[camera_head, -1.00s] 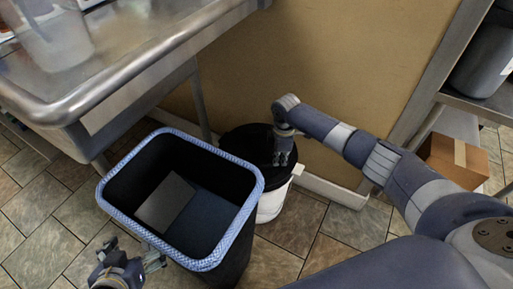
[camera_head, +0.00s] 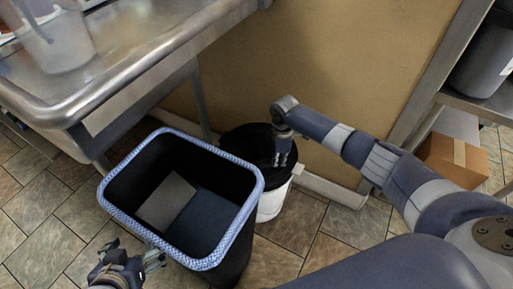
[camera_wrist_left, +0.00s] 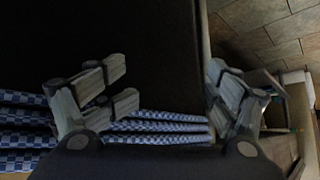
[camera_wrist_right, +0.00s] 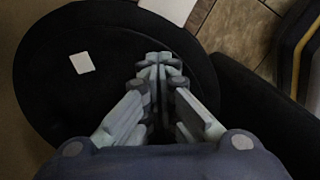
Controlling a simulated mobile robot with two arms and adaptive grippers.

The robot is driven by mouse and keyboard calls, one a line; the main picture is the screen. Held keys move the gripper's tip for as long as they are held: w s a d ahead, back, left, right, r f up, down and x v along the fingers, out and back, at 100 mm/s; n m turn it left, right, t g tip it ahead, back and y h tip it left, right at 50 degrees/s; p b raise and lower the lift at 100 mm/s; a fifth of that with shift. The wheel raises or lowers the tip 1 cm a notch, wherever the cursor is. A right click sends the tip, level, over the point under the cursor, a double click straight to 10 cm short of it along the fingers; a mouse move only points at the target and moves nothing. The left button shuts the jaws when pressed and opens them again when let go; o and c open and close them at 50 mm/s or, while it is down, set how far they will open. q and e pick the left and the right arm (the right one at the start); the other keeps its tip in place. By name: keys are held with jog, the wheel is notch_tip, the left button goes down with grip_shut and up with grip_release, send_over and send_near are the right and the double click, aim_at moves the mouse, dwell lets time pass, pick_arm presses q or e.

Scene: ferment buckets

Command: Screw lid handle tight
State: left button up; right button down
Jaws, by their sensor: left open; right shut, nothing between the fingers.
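A white bucket (camera_head: 272,203) with a black lid (camera_head: 243,143) stands on the floor behind the bin. The black lid (camera_wrist_right: 60,105) fills much of the right wrist view, with a small white square (camera_wrist_right: 82,62) on it. My right gripper (camera_head: 282,160) points down over the lid; in the right wrist view its fingers (camera_wrist_right: 158,65) are closed together with nothing between them. I cannot tell if they touch the lid. No distinct lid handle can be made out. My left gripper (camera_head: 142,256) is open and empty by the bin's front-left rim; its spread fingers (camera_wrist_left: 165,100) also show in the left wrist view.
A black bin (camera_head: 232,262) with a blue checkered rim stands open in front of the bucket. A metal counter (camera_head: 130,75) is at upper left. A cardboard box (camera_head: 458,158) sits at right under a shelf. Tiled floor is clear right of the bucket.

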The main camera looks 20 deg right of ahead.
jog(key=shift+s+a, duration=0.1)
jog(key=shift+a, duration=0.1)
jog(key=shift+s+a+p, duration=0.1)
jog(key=shift+a+p, duration=0.05)
jog(key=shift+p, duration=0.2)
jog(key=shift+s+a, duration=0.1)
jog(key=shift+a, duration=0.1)
pick_arm(q)
jog(key=s+a+f+g+y, duration=0.1)
jog(key=s+a+f+g, duration=0.1)
jog(key=s, duration=0.4)
jog(key=shift+s+f+g, duration=0.15)
jog(key=shift+f+g, duration=0.3)
jog(key=shift+g, duration=0.15)
